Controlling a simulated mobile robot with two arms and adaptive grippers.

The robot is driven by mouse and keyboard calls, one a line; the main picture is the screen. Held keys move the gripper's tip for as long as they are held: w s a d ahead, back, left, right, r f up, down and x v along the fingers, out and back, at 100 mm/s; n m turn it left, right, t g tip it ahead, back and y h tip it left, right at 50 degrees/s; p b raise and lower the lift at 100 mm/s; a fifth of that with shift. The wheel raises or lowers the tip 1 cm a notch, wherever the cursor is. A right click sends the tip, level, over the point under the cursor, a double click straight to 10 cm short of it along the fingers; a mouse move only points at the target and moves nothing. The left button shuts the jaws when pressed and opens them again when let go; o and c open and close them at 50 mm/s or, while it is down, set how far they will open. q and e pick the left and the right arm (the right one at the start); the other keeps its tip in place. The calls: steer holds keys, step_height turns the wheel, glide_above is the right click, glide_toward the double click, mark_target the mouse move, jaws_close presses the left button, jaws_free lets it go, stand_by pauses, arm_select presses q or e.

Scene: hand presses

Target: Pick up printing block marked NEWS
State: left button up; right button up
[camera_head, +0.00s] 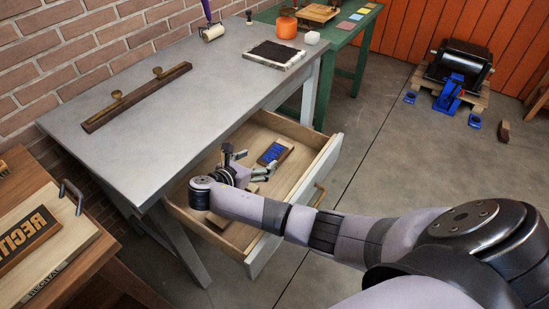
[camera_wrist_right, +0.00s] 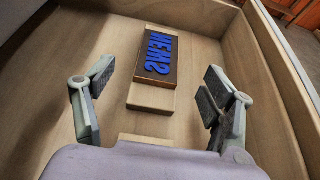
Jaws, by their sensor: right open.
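The printing block with raised blue NEWS letters (camera_head: 275,152) lies in the open wooden drawer (camera_head: 297,178) of the grey table. In the right wrist view the block (camera_wrist_right: 158,57) is dark brown with the letters reversed, ahead of my fingers. My right gripper (camera_head: 252,168) reaches into the drawer. In the wrist view its fingers (camera_wrist_right: 158,80) are spread wide on both sides of the block's line, with nothing between them held. My left gripper does not show.
The drawer walls (camera_wrist_right: 275,75) stand close around my right gripper. On the grey table (camera_head: 185,90) lie a dark bar with brass knobs (camera_head: 135,98), a brayer (camera_head: 212,32) and a black-inked slab (camera_head: 273,54). A wooden table with a RECITAL block (camera_head: 28,240) stands at left.

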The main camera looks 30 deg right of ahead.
glide_toward(280, 145)
steer(key=d+f, duration=0.1)
steer(key=w+d+f, duration=0.1)
steer(key=shift+d+f, duration=0.2)
steer(key=shift+d, duration=0.2)
steer(key=x, duration=0.4)
steer(key=b+x, duration=0.1)
steer(key=x, duration=0.1)
steer(key=shift+w+d+r, duration=0.15)
steer(key=shift+d+r, duration=0.15)
steer(key=shift+c, duration=0.4)
steer(key=c, duration=1.3)
steer(key=shift+r, duration=0.15)
